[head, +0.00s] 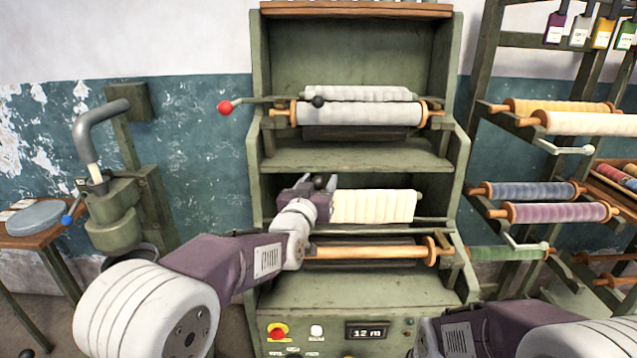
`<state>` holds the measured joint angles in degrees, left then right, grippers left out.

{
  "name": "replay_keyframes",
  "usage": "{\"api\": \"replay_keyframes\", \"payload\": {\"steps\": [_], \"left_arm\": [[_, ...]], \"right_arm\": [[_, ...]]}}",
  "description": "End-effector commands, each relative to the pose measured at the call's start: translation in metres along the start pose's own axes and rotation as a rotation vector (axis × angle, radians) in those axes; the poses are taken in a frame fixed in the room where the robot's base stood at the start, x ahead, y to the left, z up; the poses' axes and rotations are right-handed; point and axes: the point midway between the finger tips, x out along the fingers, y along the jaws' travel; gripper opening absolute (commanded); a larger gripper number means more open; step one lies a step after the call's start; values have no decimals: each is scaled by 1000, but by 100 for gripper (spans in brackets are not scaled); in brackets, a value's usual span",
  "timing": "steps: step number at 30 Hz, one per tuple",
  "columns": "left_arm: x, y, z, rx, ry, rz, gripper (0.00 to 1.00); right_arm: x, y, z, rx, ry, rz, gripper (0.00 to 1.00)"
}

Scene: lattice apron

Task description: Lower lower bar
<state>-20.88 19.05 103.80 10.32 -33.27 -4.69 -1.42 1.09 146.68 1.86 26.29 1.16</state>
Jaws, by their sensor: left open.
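The green machine (350,290) stands in the middle of the head view with an upper and a lower roller section. In the lower section, a bare wooden bar (370,252) with round end flanges lies below a cream cloth roll or panel (376,206). My left gripper (320,183) is open at the left end of the cream cloth, above the bar's left end. It hides that end and whatever handle may be there. I cannot tell whether it touches anything. My right arm shows at the lower right, but its gripper is not visible.
The upper section holds a white roll (360,113), a lever with a red knob (224,107) and a black knob (318,101). A control panel with a display (368,332) is below. A rack of thread rolls (560,212) stands right; a green pump-like device (112,215) stands left.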

Motion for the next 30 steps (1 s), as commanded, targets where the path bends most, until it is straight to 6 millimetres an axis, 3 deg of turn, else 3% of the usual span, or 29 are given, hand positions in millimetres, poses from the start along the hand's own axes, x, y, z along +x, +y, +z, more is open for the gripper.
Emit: {"api": "replay_keyframes", "payload": {"steps": [1,6,30], "left_arm": [[0,0,0,0,0,0,46],[0,0,0,0,0,0,0],[0,0,0,0,0,0,0]], "right_arm": [[0,0,0,0,0,0,52],[0,0,0,0,0,0,52],[0,0,0,0,0,0,52]]}}
